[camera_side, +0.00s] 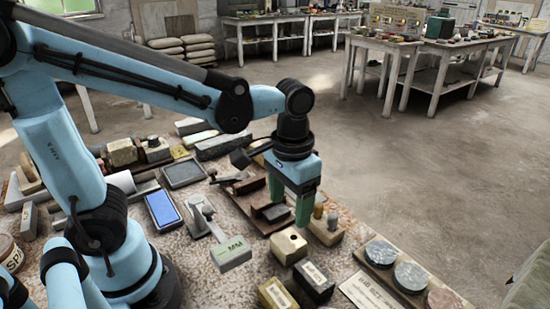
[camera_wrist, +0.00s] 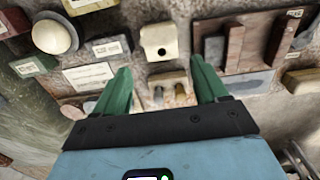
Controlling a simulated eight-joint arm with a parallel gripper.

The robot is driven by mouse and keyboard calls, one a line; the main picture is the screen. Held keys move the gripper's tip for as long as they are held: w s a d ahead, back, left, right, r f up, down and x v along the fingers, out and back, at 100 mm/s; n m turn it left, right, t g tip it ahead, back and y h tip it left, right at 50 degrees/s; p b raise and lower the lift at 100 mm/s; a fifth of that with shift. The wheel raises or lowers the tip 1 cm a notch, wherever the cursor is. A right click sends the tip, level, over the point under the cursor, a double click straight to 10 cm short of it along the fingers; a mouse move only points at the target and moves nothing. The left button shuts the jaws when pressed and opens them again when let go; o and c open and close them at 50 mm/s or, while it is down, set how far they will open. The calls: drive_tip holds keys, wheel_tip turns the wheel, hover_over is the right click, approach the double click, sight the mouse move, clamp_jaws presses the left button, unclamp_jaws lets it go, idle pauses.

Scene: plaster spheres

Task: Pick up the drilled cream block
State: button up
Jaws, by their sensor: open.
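The drilled cream block (camera_side: 288,246) sits on the bench in the side view, with a dark hole in its top. In the wrist view the cream block (camera_wrist: 158,42) lies just beyond the fingertips, midway between them across the picture, with its hole facing the camera. My gripper (camera_side: 290,203) points down with green fingers, above and behind the block in the side view. In the wrist view my gripper (camera_wrist: 160,72) is open, its fingers spread wide with nothing held. The fingers are apart from the block.
A block with pegs (camera_side: 326,227) stands right of the cream block; it shows between my fingers in the wrist view (camera_wrist: 168,82).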

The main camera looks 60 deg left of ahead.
drive_tip(key=shift+w+f, duration=0.1)
drive_tip(key=shift+f, duration=5.55)
drive_tip(key=c, duration=0.9)
drive_tip(key=shift+r, duration=0.7)
wheel_tip(320, 180, up, 3)
drive_tip(key=shift+d, duration=0.1)
drive_tip(key=s+d+r, duration=0.7)
drive_tip(key=s+d, duration=0.1)
drive_tip(key=n, duration=1)
approach(288, 240)
drive_tip(key=w+a+r, duration=0.1)
drive_tip(key=a, duration=0.3)
drive_tip(key=w+a+n, duration=0.1)
drive_tip(key=a+n, duration=0.1)
drive_tip(key=a, duration=0.2)
drive_tip(key=a+n, duration=0.3)
drive_tip(key=a, duration=0.1)
drive_tip(key=w+a+n, duration=0.1)
drive_tip(key=a+n, duration=0.2)
drive_tip(key=a, duration=0.2)
drive_tip(key=shift+w+f, duration=0.15)
drive_tip(key=shift+w, duration=0.15)
